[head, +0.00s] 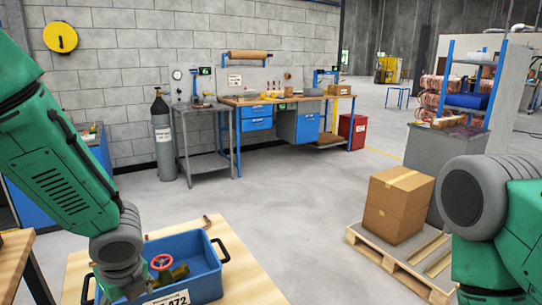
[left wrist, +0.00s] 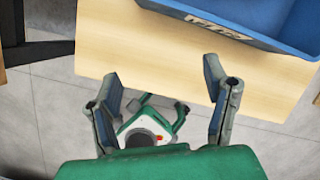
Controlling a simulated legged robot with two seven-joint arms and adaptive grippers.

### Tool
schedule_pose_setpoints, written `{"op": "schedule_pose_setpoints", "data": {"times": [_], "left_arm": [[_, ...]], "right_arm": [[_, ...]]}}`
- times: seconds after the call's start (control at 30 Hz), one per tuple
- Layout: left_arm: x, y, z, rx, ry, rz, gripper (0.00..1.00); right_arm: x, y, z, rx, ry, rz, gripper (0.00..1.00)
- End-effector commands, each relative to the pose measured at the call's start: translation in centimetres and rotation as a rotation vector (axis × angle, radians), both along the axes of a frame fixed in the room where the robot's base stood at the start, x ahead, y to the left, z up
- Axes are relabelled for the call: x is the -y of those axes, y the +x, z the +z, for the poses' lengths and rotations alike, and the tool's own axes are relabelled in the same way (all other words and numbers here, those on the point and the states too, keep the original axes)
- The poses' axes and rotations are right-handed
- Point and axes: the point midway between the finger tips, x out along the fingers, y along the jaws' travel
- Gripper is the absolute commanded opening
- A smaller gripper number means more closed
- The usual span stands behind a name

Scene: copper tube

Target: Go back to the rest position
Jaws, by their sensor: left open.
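My left arm comes in from the left in the head view and reaches down by the blue crate; its fingers are hidden there. In the left wrist view my left gripper (left wrist: 165,95) is open, with its two fingers spread and nothing between them. It hangs near the edge of the wooden table (left wrist: 140,60). In the head view my right arm shows at the right edge, and its gripper is out of the frame.
A blue crate (head: 206,288) with a red valve wheel (head: 162,262) inside stands on the wooden table (head: 240,293). A copper tube (head: 207,222) lies behind it. A cardboard box (head: 398,205) sits on a pallet (head: 385,262) at right. Grey floor between is clear.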

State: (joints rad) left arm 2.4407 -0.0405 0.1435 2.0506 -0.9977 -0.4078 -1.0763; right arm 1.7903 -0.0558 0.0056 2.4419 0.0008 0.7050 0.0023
Motion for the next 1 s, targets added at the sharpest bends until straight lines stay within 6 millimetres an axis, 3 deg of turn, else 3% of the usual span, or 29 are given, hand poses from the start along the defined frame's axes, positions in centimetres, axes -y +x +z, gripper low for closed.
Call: {"op": "schedule_pose_setpoints", "data": {"times": [0.17, 0.37, 0.47, 0.6, 0.7, 0.8, 1.0], "left_arm": [[1.3, -2.5, -3.4, -0.036, -0.101, 0.138, 0.69], [2.5, -6.9, -8.1, -0.083, -0.253, 0.406, 0.69], [3.4, -9.8, -11.0, -0.113, -0.339, 0.622, 0.69], [4.5, -16.0, -15.9, -0.132, -0.439, 1.121, 0.69], [4.0, -20.3, -18.7, -0.070, -0.454, 1.525, 0.69], [2.5, -23.4, -20.1, 0.031, -0.439, 1.815, 0.69], [0.6, -25.7, -20.8, 0.162, -0.419, 2.043, 0.69]], "right_arm": [[0.1, 0.1, -0.1, 0.001, -0.001, -0.002, 0.72], [0.1, 0.0, -0.1, 0.000, -0.001, -0.002, 0.72], [0.1, 0.0, -0.1, 0.000, -0.001, -0.002, 0.72], [0.0, 0.0, -0.1, 0.000, 0.000, -0.001, 0.72], [0.0, 0.0, -0.1, 0.000, 0.000, -0.001, 0.72], [0.0, 0.0, -0.1, 0.000, 0.000, -0.001, 0.72], [0.1, 0.0, 0.0, 0.000, -0.001, -0.002, 0.72]]}}
